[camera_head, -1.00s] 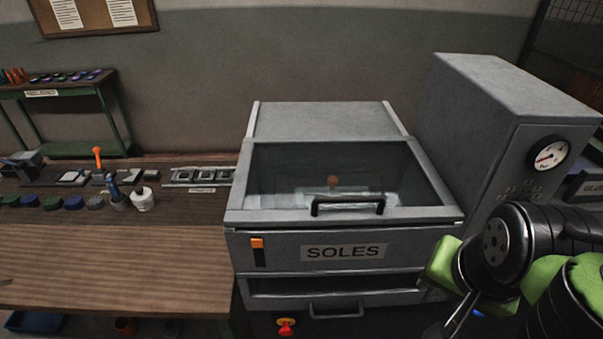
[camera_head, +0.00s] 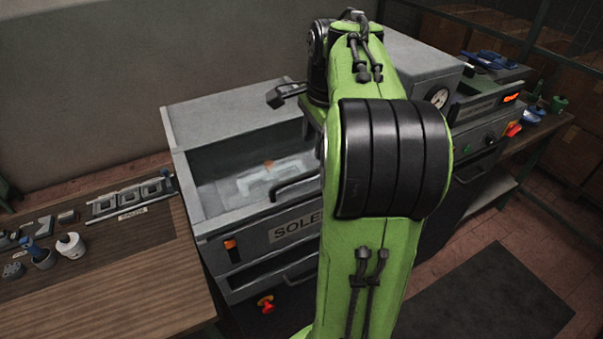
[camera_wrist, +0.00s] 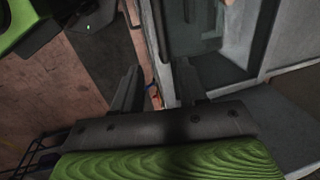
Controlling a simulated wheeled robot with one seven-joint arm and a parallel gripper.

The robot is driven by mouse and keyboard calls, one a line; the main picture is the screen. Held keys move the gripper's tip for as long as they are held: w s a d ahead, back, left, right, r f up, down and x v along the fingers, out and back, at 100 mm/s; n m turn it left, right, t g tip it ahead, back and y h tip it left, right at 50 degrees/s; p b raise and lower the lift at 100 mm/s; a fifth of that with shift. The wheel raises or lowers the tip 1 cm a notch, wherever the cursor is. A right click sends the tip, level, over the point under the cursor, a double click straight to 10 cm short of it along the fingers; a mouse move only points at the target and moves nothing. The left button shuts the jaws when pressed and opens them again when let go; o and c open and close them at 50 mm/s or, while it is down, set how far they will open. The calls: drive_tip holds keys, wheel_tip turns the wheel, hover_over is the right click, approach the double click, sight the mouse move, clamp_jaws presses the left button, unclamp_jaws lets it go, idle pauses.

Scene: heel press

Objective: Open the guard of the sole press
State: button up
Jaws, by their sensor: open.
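The sole press (camera_head: 240,115) is a grey box with a SOLES label, left of and partly behind my raised green arm in the head view. Its guard (camera_head: 225,168) is a clear panel in a grey frame, lying closed over the press bed. The guard's black bar handle (camera_head: 292,188) shows at the front edge, its right end close to my arm's outline. In the wrist view my gripper (camera_wrist: 156,88) is open, with nothing between its two dark fingers. A grey frame and dark panel fill the view beyond the fingers; I cannot tell which part. The head view mostly hides the gripper behind my arm.
A wooden bench (camera_head: 120,265) stands left of the press, holding a metal rack (camera_head: 130,197) and a white pot (camera_head: 70,245). A red knob (camera_head: 266,304) sits low on the press front. Another machine with a gauge (camera_head: 438,98) stands to the right. A dark floor mat (camera_head: 490,295) lies clear.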

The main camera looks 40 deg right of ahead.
sight(307, 174)
drive_tip(key=f, duration=0.3)
drive_tip(key=w+f+b, duration=0.1)
drive_tip(key=f, duration=0.3)
drive_tip(key=w+f, duration=0.1)
drive_tip(key=f, duration=0.2)
drive_tip(key=shift+w+d+f+b, duration=0.1)
drive_tip(key=shift+w+f+b, duration=0.05)
drive_tip(key=shift+w+b, duration=0.15)
drive_tip(key=shift+s, duration=0.1)
clamp_jaws()
